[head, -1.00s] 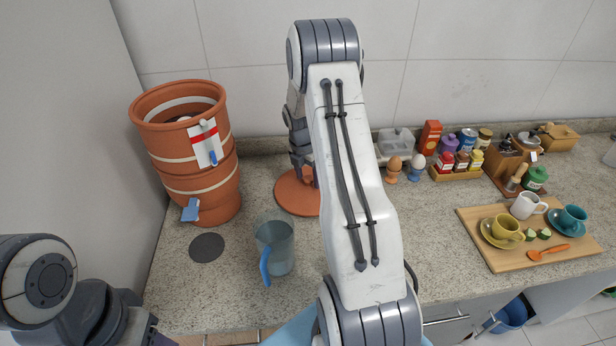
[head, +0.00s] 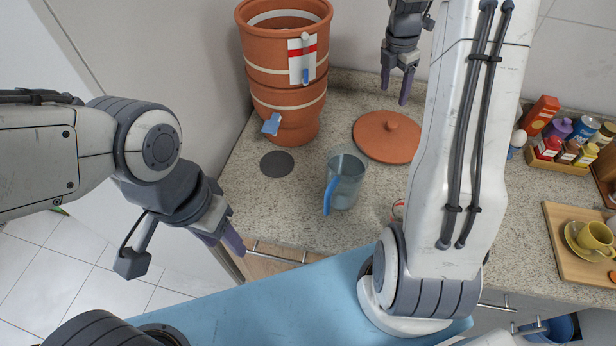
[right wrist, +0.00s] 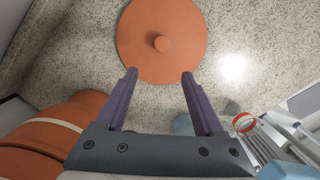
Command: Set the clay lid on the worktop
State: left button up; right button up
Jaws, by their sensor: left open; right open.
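The clay lid (head: 389,137) is a round terracotta disc with a small knob, lying flat on the speckled worktop (head: 300,219). My left gripper (head: 226,243) is open and empty in front of the worktop's front left edge, away from the lid.
The open-topped clay water filter (head: 272,92) stands behind left of the lid. A clear jug with a blue handle (head: 345,182) and a dark round mat (head: 277,164) are in front.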

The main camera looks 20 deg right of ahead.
jog(key=s+a+r+m+y, duration=0.1)
jog(key=s+a+r+m, duration=0.2)
jog(key=a, duration=1)
jog(key=s+a+r+m, duration=0.1)
jog(key=s+a+m, duration=0.3)
jog(key=a, duration=0.8)
jog(key=s+a+m, duration=0.3)
jog(key=s+a, duration=0.2)
jog(key=s, duration=0.5)
jog(key=s+a+m+y, duration=0.1)
jog(key=s+a+m, duration=0.2)
jog(key=s, duration=0.7)
jog(key=shift+s+a+f+y, duration=0.3)
jog(key=shift+a+f, duration=0.15)
jog(key=shift+a, duration=0.5)
